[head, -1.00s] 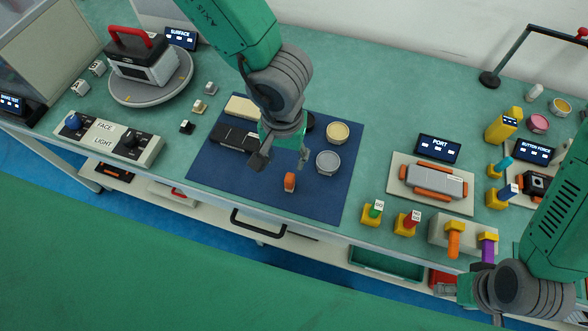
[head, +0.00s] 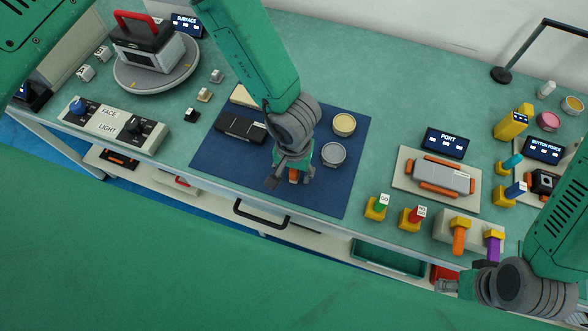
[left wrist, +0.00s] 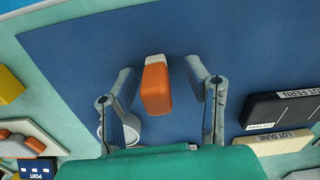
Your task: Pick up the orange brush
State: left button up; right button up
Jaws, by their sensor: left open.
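The orange brush (left wrist: 156,88) lies on the dark blue mat (left wrist: 80,45) in the left wrist view, a block with an orange body and a paler end. My left gripper (left wrist: 168,82) is open, with one finger on each side of the brush and a visible gap to each. In the head view the brush (head: 294,176) shows only partly, behind my left gripper (head: 289,182). My right gripper (head: 447,286) is at the lower right, away from the mat; whether its fingers are open is too small to tell.
On the mat are a black case (head: 240,126), a yellow round tub (head: 344,124) and a grey round tub (head: 334,154). A port fixture (head: 440,178) stands to the right. Small yellow-based plugs (head: 376,208) stand near the front edge. The mat's front right part is clear.

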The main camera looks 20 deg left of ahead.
pick_arm(q)
jog(key=shift+s+d, duration=0.1)
grip_shut()
jog(key=shift+d, duration=0.1)
